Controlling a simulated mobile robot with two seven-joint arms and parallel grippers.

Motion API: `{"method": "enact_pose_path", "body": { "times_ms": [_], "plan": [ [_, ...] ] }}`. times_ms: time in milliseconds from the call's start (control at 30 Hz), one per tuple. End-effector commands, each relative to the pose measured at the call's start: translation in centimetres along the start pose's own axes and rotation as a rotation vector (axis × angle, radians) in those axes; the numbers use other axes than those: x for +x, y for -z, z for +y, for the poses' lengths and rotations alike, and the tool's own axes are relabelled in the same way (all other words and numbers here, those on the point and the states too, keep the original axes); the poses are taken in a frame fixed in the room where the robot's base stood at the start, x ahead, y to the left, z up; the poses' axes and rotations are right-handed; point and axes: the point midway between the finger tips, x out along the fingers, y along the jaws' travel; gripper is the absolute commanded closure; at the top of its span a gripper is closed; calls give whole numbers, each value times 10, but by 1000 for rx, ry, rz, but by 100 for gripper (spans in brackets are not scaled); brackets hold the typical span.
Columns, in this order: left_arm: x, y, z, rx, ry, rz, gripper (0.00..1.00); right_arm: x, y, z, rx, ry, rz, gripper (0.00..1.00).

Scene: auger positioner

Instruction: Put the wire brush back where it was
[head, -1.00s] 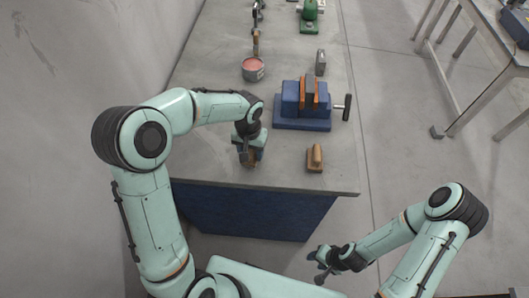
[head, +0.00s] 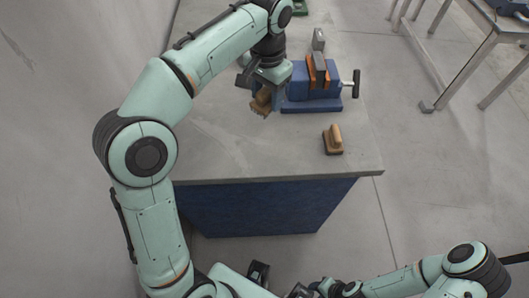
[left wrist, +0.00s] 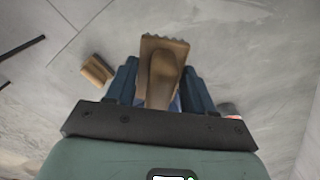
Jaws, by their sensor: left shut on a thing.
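My left gripper (head: 262,84) is shut on the wire brush (head: 262,103), a brown piece held above the table just left of the blue vise. In the left wrist view the brush (left wrist: 162,68) has a jagged far edge and sits between the blue fingers (left wrist: 160,88). The gripper hides part of it. The vise (head: 306,104) has orange-lined jaws around a dark block. My right gripper (head: 300,291) is low at the bottom edge, away from the table, partly cut off; its jaws are unclear.
A wooden block with a raised handle (head: 333,141) stands on the grey table (head: 230,150), near the right front; it also shows in the left wrist view (left wrist: 97,70). A small grey block (head: 318,40) stands behind the vise. The table's front left is clear.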

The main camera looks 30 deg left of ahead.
Motion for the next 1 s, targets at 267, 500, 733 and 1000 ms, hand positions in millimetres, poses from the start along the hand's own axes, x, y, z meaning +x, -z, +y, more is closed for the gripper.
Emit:
{"method": "enact_pose_path", "body": {
  "times_ms": [267,500,733,1000],
  "plan": [
    [18,-11,-2,25,-11,-1,76,21,-4,9,2,-3,-8,57],
    [84,-11,-1,24,-11,-2,76,39,-7,16,5,-6,-16,57],
    [129,-10,-1,23,-11,1,76,48,-8,20,6,-7,-19,57],
    [157,-10,0,23,-11,1,76,53,-9,22,7,-7,-21,57]
  ]
}}
